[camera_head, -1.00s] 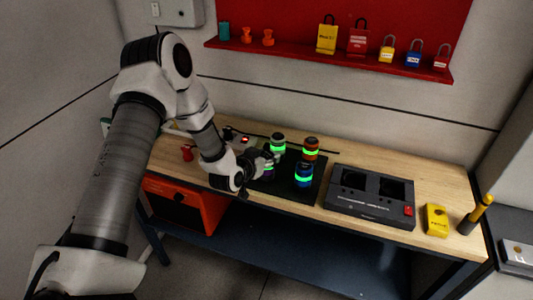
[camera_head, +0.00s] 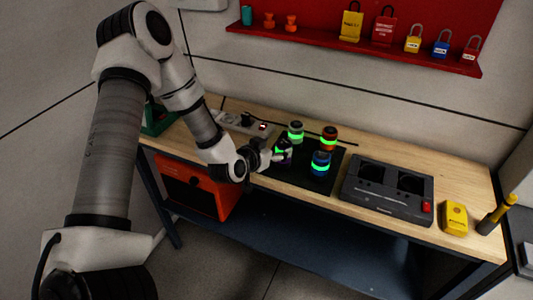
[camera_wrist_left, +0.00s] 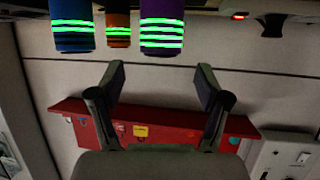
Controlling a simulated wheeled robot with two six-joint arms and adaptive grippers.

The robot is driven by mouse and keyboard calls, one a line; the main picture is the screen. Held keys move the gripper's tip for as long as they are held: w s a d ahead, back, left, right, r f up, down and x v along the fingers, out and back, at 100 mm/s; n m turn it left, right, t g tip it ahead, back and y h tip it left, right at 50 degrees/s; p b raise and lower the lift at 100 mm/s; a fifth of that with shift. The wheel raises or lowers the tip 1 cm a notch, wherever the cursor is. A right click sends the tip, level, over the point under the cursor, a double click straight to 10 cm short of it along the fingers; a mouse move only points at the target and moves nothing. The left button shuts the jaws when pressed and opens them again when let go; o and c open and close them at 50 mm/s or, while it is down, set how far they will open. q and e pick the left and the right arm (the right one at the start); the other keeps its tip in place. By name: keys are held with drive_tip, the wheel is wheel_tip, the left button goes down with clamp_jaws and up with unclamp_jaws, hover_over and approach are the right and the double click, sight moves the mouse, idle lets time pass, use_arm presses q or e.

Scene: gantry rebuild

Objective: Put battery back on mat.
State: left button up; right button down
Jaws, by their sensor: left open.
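Several upright cylinders with glowing green bands stand on a dark mat (camera_head: 303,179). They look like batteries: a purple one (camera_head: 286,158), a grey-topped one (camera_head: 296,132), an orange one (camera_head: 329,138) and a blue one (camera_head: 320,163). My left gripper (camera_head: 279,156) is open at the purple cylinder and partly covers it in the head view. In the left wrist view, which is upside down, the purple (camera_wrist_left: 162,27), orange (camera_wrist_left: 118,32) and blue (camera_wrist_left: 72,27) cylinders hang at the top. The space between the fingers (camera_wrist_left: 160,92) looks empty. My right gripper is out of view.
A dark charger-like box (camera_head: 388,190) with two recesses stands right of the mat. Beyond it are a yellow device (camera_head: 453,217) and a yellow-handled tool (camera_head: 496,214). A power strip (camera_head: 244,124) lies behind my arm. A red shelf (camera_head: 360,41) holds padlocks.

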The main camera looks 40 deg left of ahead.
use_arm(q)
drive_tip(key=v, duration=0.6)
drive_tip(key=s+d+f+g+b, duration=0.1)
drive_tip(key=s+d+f+g, duration=0.3)
drive_tip(key=s+f, duration=0.4)
drive_tip(key=s+d+f+g+b, duration=0.1)
drive_tip(key=s+d+f+g, duration=0.4)
drive_tip(key=s+f, duration=0.4)
drive_tip(key=s+d+f+g+b, duration=0.1)
drive_tip(key=s+d+f+g, duration=0.3)
drive_tip(key=s+f, duration=0.5)
wheel_tip(320, 180, down, 3)
drive_tip(key=shift+s+d+r+g+h, duration=0.2)
drive_tip(key=shift+d+g+h, duration=0.1)
drive_tip(key=shift+h, duration=0.1)
drive_tip(key=shift+a, duration=0.1)
